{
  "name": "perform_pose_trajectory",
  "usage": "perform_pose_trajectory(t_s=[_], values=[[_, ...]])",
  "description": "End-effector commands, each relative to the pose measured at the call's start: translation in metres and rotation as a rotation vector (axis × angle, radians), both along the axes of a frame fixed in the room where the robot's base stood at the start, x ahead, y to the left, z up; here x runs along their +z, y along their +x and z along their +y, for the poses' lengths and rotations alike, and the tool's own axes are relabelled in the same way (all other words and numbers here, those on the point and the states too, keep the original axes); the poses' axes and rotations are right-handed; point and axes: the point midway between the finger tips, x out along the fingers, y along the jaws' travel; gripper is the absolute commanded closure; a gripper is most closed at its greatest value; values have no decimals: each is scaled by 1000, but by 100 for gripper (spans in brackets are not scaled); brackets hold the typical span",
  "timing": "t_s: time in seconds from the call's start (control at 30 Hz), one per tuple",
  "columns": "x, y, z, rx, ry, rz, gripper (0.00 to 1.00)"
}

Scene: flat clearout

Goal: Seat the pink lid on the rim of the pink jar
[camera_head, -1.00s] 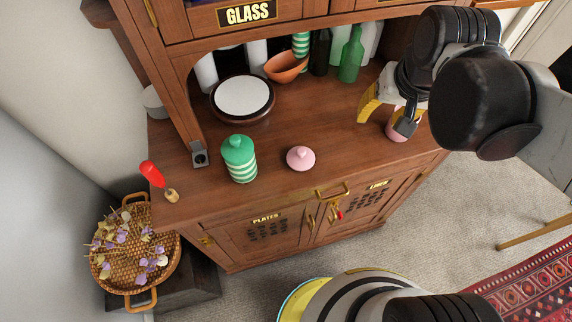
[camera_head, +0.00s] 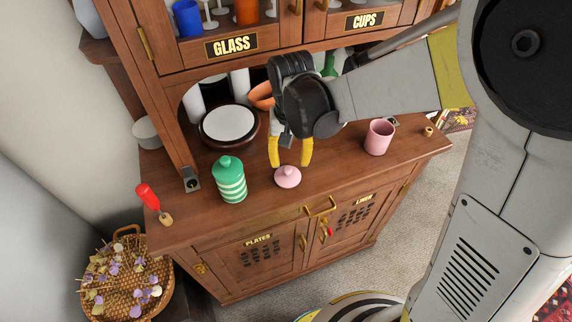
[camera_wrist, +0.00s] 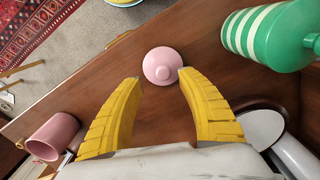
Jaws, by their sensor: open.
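The pink lid (camera_head: 287,176) lies knob up on the cabinet's wooden counter, near the front edge, just right of the green striped jar. It also shows in the wrist view (camera_wrist: 161,65), beyond and between my fingertips. The pink jar (camera_head: 378,137) stands upright and open on the counter to the right; in the wrist view the jar (camera_wrist: 54,137) is at the lower left, outside my left finger. My gripper (camera_head: 290,163) is open and empty above the counter, its yellow fingers pointing down just behind the lid. In the wrist view its fingers (camera_wrist: 160,78) are spread wide.
A green-and-white striped jar (camera_head: 230,180) stands close left of the lid. A round white-topped stand (camera_head: 229,124) is behind it. A red-handled tool (camera_head: 150,201) is at the counter's left end. Counter between lid and pink jar is clear. Upper cabinet overhangs behind.

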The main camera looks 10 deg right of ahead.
Motion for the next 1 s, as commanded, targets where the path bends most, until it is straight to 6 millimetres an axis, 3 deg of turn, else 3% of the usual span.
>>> perform_pose_trajectory(t_s=[0.3,0.57,0.7,0.73,1.0], values=[[-46,0,6,0,0,-1,54],[-49,-1,5,0,0,-1,54],[-49,-1,5,0,0,-1,95],[-49,-1,5,0,0,-1,100],[-48,-1,5,0,0,-1,100]])
